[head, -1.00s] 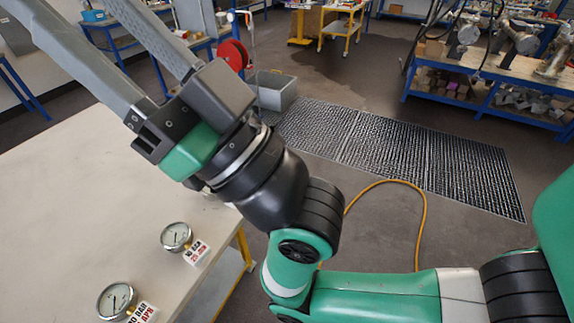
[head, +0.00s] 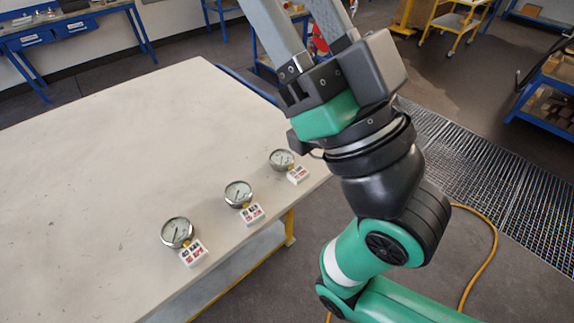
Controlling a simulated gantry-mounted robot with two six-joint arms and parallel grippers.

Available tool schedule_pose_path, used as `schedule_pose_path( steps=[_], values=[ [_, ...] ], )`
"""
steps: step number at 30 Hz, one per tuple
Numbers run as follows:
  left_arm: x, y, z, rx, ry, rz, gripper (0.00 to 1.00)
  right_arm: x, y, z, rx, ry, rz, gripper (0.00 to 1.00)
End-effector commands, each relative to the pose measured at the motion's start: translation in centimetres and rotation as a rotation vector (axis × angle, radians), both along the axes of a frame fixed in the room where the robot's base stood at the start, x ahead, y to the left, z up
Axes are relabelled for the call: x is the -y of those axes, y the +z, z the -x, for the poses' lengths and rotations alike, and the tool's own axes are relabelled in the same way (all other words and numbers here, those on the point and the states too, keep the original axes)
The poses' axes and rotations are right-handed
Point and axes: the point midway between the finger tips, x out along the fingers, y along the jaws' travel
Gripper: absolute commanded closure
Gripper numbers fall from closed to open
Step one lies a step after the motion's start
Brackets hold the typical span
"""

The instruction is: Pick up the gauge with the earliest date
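Three round dial gauges with brass stems stand in a row along the right part of the pale table, each with a white tag beside it. The near gauge (head: 178,232) has a tag (head: 193,253) whose red line seems to end in APR. The middle gauge (head: 238,193) has a tag (head: 251,214) that seems to end in JUN. The far gauge (head: 282,160) has a tag (head: 298,174) too small to read. My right gripper (head: 303,22) is empty, its long grey fingers apart, pointing away beyond the gauges; its tips are cut off. My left gripper is out of view.
The pale table (head: 110,150) is otherwise clear to the left of the gauges. A blue workbench (head: 75,28) stands behind. A floor grating (head: 500,190) and an orange hose (head: 485,265) lie on the right.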

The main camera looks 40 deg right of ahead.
Motion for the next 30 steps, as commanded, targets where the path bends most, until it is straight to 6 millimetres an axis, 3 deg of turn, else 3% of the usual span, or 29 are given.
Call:
schedule_pose_path(
  steps=[3, 19, 30],
  values=[
    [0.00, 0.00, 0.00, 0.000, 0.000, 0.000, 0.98, 0.00, 0.00, 0.00, 0.000, 0.000, 0.000, 0.50],
    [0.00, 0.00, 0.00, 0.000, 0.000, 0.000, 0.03, 0.00, 0.00, 0.00, 0.000, 0.000, 0.000, 0.50],
    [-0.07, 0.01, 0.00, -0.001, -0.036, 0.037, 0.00, 0.00, 0.00, 0.00, 0.000, 0.000, 0.000, 0.50]
  ],
)
